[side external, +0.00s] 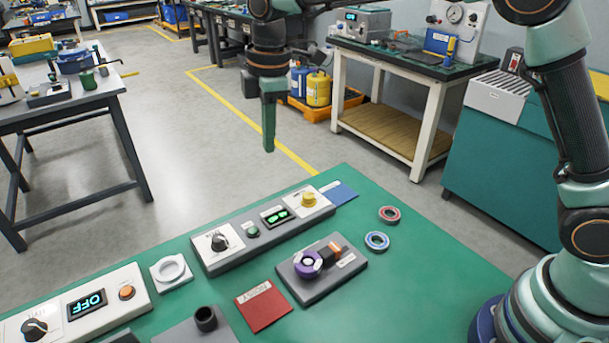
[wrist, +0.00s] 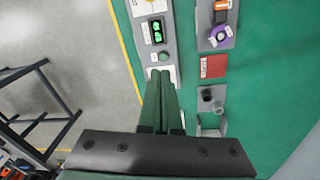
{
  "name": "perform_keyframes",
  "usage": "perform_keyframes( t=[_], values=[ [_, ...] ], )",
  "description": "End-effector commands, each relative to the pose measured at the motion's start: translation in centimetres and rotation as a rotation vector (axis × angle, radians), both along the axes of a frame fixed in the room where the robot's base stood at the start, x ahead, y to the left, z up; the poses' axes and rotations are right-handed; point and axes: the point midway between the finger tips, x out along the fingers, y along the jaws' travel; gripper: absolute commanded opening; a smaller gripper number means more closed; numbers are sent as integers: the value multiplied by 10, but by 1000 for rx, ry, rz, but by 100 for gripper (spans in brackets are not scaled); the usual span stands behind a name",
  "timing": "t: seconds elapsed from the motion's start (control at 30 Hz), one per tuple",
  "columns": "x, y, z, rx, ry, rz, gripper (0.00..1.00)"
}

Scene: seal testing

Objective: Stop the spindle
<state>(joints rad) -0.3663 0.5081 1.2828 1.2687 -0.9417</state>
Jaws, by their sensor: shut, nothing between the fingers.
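A grey control panel (side external: 240,254) lies on the green table. It carries a black knob (side external: 219,241), a dark green button (side external: 253,231), a lit green display (side external: 277,216) and a yellow knob (side external: 308,199). A grey block (side external: 318,288) in front holds a purple round part (side external: 308,264) with a black and orange piece; I cannot tell whether this is the spindle. My gripper (side external: 268,148) is shut and empty, pointing down above the panel, apart from it. In the wrist view its fingertips (wrist: 160,72) are near the green button (wrist: 163,57) and hide part of the panel.
A second panel at the left has a display reading OFF (side external: 86,304), an orange button (side external: 127,292) and a black knob (side external: 34,329).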

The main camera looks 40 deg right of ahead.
Motion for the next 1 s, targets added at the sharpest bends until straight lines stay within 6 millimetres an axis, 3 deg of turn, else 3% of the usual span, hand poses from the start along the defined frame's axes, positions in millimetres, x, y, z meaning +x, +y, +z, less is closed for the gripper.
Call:
perform_keyframes(
  t=[0.1,0.33,0.83,1.0],
  values=[
    [7,21,-20,-18,33,109,0],
    [13,43,-43,-37,66,239,0],
    [13,47,-48,-40,73,264,0],
    [13,47,-63,-40,75,263,0]
  ],
)
